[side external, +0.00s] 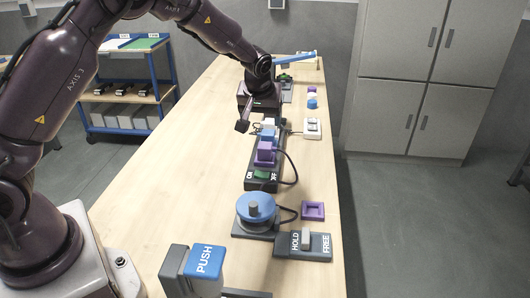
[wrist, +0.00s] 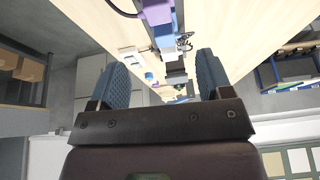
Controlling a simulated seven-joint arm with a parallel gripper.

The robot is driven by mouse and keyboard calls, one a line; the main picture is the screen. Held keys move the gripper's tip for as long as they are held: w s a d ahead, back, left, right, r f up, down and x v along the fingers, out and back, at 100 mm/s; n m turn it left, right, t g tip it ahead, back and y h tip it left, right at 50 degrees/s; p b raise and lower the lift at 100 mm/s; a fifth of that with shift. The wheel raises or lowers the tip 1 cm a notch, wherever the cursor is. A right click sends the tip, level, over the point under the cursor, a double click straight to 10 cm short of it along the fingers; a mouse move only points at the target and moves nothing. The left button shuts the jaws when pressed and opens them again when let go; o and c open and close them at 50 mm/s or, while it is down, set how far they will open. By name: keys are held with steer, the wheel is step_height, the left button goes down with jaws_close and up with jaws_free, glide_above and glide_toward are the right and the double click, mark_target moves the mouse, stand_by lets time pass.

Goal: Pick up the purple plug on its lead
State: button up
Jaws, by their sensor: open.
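The purple plug (side external: 265,153) stands upright on the dark socket strip (side external: 250,184), with a dark lead curving off to the right in the side view. It also shows at the top edge of the wrist view (wrist: 156,12), partly cut off, with its lead looping to the left. My gripper (side external: 252,124) is beyond the plug in the side view, above the table; one dark fingertip shows clearly there. In the wrist view the two blue ribbed fingers (wrist: 161,62) are wide apart with nothing held between them. The plug is apart from the fingers.
A blue block (side external: 267,133) stands just behind the plug. A blue dial (side external: 256,207), a HOLD/FREE switch (side external: 303,245), a purple square frame (side external: 313,211) and a PUSH block (side external: 204,260) lie nearer. The table's left side (side external: 170,175) is clear.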

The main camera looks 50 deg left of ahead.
mark_target(265, 145)
steer(key=x, duration=0.8)
steer(key=shift+s+d, duration=0.1)
steer(key=shift+s, duration=0.1)
steer(key=shift+x, duration=2.65)
steer(key=shift+w+r, duration=0.1)
steer(key=shift+w, duration=0.1)
steer(key=c, duration=1)
steer(key=shift+o, duration=0.2)
